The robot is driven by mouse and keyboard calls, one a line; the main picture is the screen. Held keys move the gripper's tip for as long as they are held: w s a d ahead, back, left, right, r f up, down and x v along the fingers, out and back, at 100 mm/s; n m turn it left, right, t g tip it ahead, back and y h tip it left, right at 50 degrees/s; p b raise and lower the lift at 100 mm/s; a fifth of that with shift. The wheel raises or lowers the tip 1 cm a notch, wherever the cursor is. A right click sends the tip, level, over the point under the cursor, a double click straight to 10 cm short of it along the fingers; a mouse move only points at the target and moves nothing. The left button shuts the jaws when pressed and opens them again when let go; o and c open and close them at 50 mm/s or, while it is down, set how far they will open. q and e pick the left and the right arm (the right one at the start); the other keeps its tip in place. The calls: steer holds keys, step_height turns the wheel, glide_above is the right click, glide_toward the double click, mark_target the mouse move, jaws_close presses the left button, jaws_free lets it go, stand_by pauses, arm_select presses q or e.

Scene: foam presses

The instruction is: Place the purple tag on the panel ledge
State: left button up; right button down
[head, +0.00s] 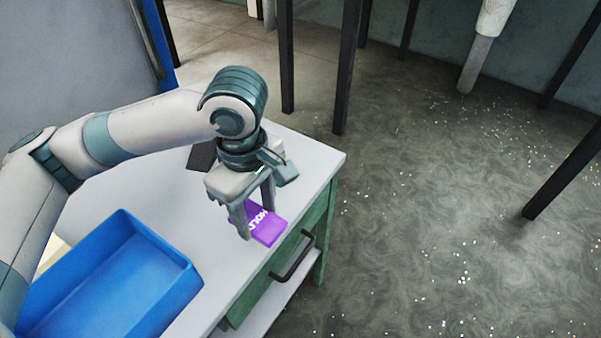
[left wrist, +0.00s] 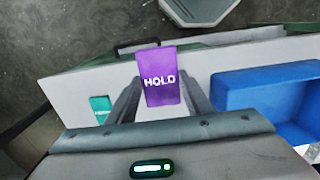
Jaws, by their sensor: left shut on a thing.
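The purple tag (head: 267,228), marked HOLD in white, is over the pale top of the green cabinet, near its front edge. My left gripper (head: 257,222) points down and is shut on the tag. In the left wrist view the tag (left wrist: 160,78) stands between the two fingers of the left gripper (left wrist: 160,95). I cannot tell whether the tag still touches the cabinet top. My right gripper is not in view. No panel ledge can be made out for certain.
A blue tray (head: 190,283) stands on the cabinet top (head: 318,160), left of the gripper. A dark handle (head: 296,262) sticks out from the green drawer front. A teal tag (left wrist: 101,108) lies on the top in the left wrist view. Dark posts (head: 346,70) stand behind the cabinet.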

arm_select(q)
steer(key=shift+w+a+m, duration=0.2)
steer(key=shift+a+m, duration=0.1)
steer(key=shift+a, duration=0.2)
steer(key=w+a+r+m, duration=0.2)
steer(key=a+m, duration=0.7)
steer(key=a, duration=0.5)
steer(key=shift+w+a+r+m, duration=0.15)
steer(key=shift+a+r+m, duration=0.1)
steer(key=shift+a+m, duration=0.05)
steer(key=shift+d, duration=0.1)
